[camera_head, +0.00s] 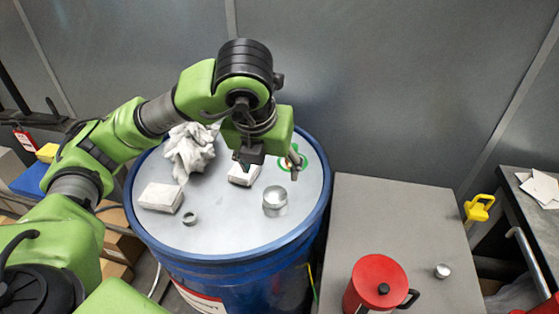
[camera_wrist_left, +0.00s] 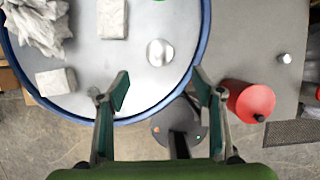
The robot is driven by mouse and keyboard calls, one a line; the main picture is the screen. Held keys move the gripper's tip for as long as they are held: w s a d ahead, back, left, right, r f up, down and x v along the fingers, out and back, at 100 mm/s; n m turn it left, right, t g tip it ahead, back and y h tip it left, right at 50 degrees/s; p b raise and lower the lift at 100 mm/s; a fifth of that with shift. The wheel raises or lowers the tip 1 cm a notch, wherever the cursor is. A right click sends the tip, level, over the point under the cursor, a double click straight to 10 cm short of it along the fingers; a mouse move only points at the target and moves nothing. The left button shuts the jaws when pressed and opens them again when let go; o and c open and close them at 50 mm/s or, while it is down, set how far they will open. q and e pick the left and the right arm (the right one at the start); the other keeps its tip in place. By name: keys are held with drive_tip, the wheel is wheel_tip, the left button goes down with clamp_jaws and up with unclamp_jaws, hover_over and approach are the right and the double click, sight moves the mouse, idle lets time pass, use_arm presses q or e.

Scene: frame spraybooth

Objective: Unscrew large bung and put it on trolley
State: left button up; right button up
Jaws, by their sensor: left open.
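A blue drum (camera_head: 150,232) with a grey lid stands in the middle of the head view. A silver round cap, which looks like the large bung (camera_head: 275,203), stands on the lid right of centre. It also shows in the left wrist view (camera_wrist_left: 160,52), beyond and between my fingers. My left gripper (camera_head: 268,164) is over the far part of the lid, apart from the bung. In the left wrist view its two fingers (camera_wrist_left: 161,90) are spread with nothing between them. A grey flat top, seemingly the trolley (camera_head: 385,215), is right of the drum. My right gripper is not visible.
White blocks (camera_head: 160,197), crumpled cloth (camera_head: 189,152), a small ring (camera_head: 189,218) and a green-ringed spot (camera_head: 294,160) are on the lid. A red can (camera_head: 379,285) and small silver cap (camera_head: 442,270) stand on the trolley. Its far part is clear.

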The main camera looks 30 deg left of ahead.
use_arm(q)
drive_tip(key=p, duration=0.1)
approach(275, 194)
drive_tip(key=f, duration=0.1)
drive_tip(key=p+x, duration=0.1)
drive_tip(key=x, duration=0.5)
drive_tip(key=shift+w, duration=0.15)
drive_tip(key=shift+w+a+f, duration=0.1)
drive_tip(key=shift+w+f, duration=0.1)
drive_tip(key=shift+f, duration=0.35)
drive_tip(key=shift+w+f, duration=0.1)
drive_tip(key=shift+f, duration=0.05)
drive_tip(key=shift+c, duration=1.2)
drive_tip(key=c, duration=1)
drive_tip(key=o, duration=0.4)
drive_tip(key=shift+c, duration=1.3)
drive_tip(key=n+y+b, duration=0.1)
drive_tip(key=n, duration=0.1)
drive_tip(key=shift+n, duration=0.4)
drive_tip(key=shift+n+g+y, duration=0.3)
drive_tip(key=shift+n, duration=0.6)
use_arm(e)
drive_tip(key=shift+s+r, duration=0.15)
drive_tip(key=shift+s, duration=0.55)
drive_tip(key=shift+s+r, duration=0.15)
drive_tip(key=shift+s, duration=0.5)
